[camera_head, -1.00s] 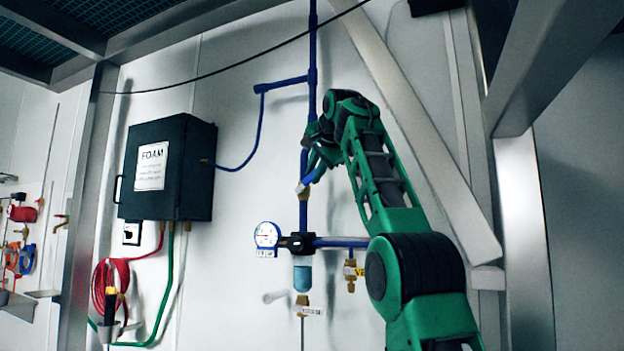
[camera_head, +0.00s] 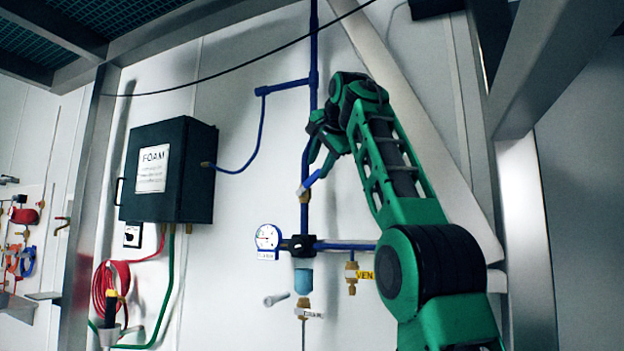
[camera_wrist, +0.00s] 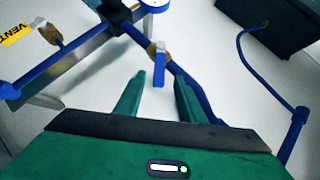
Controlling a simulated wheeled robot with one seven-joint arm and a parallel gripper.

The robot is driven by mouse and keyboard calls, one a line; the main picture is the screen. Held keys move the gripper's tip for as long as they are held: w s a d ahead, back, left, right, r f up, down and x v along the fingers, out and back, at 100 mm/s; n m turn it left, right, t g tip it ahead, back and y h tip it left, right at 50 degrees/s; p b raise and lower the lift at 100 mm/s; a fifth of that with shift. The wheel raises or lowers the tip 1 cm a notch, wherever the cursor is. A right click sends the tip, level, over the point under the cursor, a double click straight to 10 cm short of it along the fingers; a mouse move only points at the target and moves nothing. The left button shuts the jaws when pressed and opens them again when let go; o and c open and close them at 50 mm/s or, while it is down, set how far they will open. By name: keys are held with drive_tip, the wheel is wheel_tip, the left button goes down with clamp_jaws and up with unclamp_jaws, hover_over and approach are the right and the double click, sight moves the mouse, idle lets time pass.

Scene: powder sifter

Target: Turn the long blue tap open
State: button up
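The long blue tap (camera_head: 311,181) is a blue lever on a brass valve in the vertical blue pipe, above the gauge. In the head view the lever slants up and to the right from the valve. My gripper (camera_head: 319,164) is just above it, with its green fingers pointing down. In the wrist view my gripper (camera_wrist: 160,80) is open. The blue lever (camera_wrist: 159,69) shows between and slightly beyond the fingertips, with a gap on each side. I cannot tell its exact depth relative to the fingers.
A round gauge (camera_head: 267,237), a light-blue filter bowl (camera_head: 303,281) and a side pipe with a yellow VENT label (camera_head: 365,275) are below. A black FOAM box (camera_head: 168,170) hangs to the left. A diagonal beam (camera_head: 440,150) and metal post (camera_head: 527,230) are to the right.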

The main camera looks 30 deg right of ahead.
drive_tip(key=v, duration=0.5)
drive_tip(key=shift+s+a+r, duration=0.1)
drive_tip(key=shift+s+r, duration=0.05)
drive_tip(key=shift+s, duration=0.05)
